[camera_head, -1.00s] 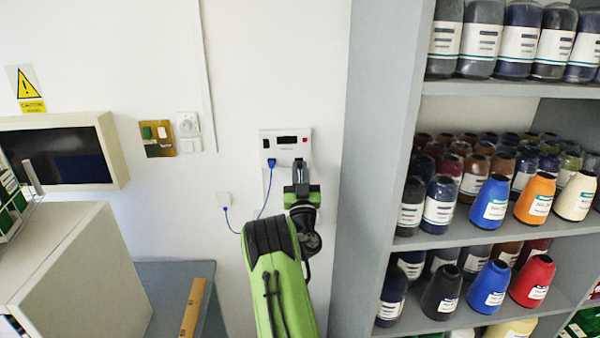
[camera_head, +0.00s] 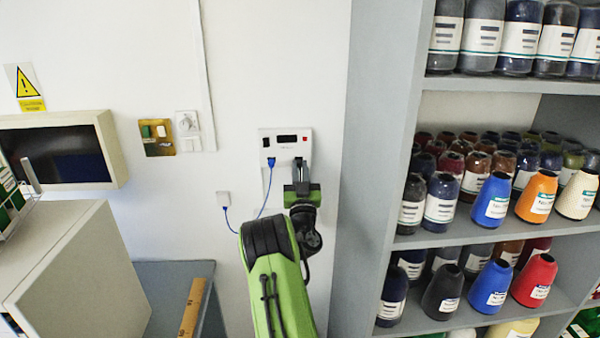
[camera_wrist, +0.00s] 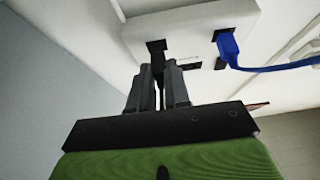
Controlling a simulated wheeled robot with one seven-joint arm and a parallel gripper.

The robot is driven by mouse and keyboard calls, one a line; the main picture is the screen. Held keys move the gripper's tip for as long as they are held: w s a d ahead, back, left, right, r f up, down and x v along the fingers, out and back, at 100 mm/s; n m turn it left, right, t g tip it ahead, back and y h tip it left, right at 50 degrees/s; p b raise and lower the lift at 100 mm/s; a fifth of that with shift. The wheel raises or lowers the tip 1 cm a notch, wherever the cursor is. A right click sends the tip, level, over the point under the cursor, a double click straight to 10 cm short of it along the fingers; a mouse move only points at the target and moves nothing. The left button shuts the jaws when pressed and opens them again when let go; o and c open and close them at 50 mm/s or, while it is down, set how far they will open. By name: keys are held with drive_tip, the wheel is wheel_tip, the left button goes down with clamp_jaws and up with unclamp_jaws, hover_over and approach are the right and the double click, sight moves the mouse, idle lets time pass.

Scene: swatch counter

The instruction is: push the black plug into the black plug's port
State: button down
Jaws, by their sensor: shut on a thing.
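My gripper (camera_wrist: 159,72) is shut on the black plug (camera_wrist: 158,67), which shows as a narrow dark shape between its fingertips. The black plug's port (camera_wrist: 154,45) is a dark square opening in the white wall panel (camera_head: 266,146), straight beyond the fingertips in the wrist view. The plug's front end meets the dark of the port there; I cannot tell how deep it sits. In the head view my gripper (camera_head: 301,172) is upright at the panel's lower right, and its fingers hide most of the plug.
A blue plug (camera_wrist: 228,44) with a blue cable sits in the panel beside the black port. The cable runs down to a small white wall box (camera_head: 223,198). A grey shelf (camera_head: 375,150) with bottles and cones stands close on the right.

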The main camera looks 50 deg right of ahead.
drive_tip(key=shift+w+d+p, duration=0.3)
drive_tip(key=shift+d+p, duration=0.1)
drive_tip(key=shift+p, duration=0.15)
drive_tip(key=c, duration=1)
unclamp_jaws()
drive_tip(key=shift+f, duration=0.1)
drive_tip(key=shift+s+a+f+b, duration=0.2)
drive_tip(key=shift+f+b, duration=0.1)
drive_tip(key=shift+b, duration=0.35)
drive_tip(key=b+v, duration=1.4)
drive_tip(key=b, duration=0.4)
drive_tip(key=shift+s+a, duration=0.3)
drive_tip(key=shift+a, duration=0.1)
drive_tip(key=shift+r, duration=0.1)
